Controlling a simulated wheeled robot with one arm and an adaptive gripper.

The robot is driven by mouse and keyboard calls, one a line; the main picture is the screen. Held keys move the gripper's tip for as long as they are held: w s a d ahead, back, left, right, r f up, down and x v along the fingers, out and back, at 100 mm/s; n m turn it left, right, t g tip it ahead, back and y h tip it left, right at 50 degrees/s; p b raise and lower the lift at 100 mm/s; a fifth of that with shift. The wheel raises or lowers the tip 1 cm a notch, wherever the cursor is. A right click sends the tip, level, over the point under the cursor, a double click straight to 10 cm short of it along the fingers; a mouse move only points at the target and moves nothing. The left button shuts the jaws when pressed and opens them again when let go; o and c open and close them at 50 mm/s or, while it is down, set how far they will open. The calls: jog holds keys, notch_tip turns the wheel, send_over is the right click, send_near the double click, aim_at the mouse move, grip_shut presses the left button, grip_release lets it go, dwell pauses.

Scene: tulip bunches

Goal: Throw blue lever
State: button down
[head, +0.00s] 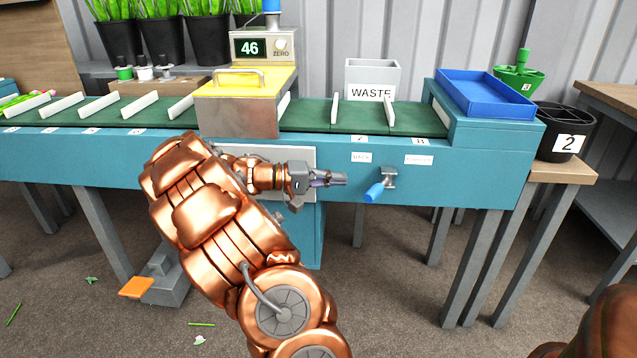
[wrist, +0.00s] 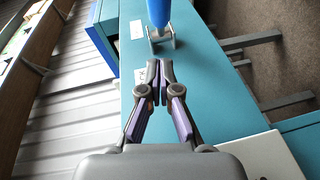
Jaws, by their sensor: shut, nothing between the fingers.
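The blue lever (head: 374,191) is a blue handle on a small grey bracket (head: 389,176) fixed to the front face of the teal conveyor bench (head: 470,180). The handle tilts down and to the left from the bracket. In the wrist view the blue lever (wrist: 159,12) shows at the top, beyond my fingertips, with its upper end cut off. My gripper (head: 343,179) is shut and empty, left of the lever and apart from it, pointing toward it. In the wrist view my gripper (wrist: 159,84) has its fingertips together, with a gap to the bracket.
Above the lever are two white labels, one at left (head: 361,157) and one at right (head: 418,159). A white panel (head: 300,158) lies behind my wrist. A waste bin (head: 372,76), blue tray (head: 484,88) and black pot (head: 566,132) stand around the bench's right end. An orange pedal (head: 136,287) is on the floor.

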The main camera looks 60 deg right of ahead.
jog(key=shift+s+d+f+b, duration=0.15)
jog(key=shift+s+b, duration=0.1)
jog(key=shift+s, duration=0.55)
jog(key=shift+s+a+f+b, duration=0.1)
jog(key=shift+s+f+b, duration=0.1)
jog(key=shift+s, duration=0.6)
jog(key=shift+s+d+f+b, duration=0.15)
jog(key=shift+s+b, duration=0.1)
jog(key=shift+s, duration=0.55)
jog(key=shift+s, duration=0.15)
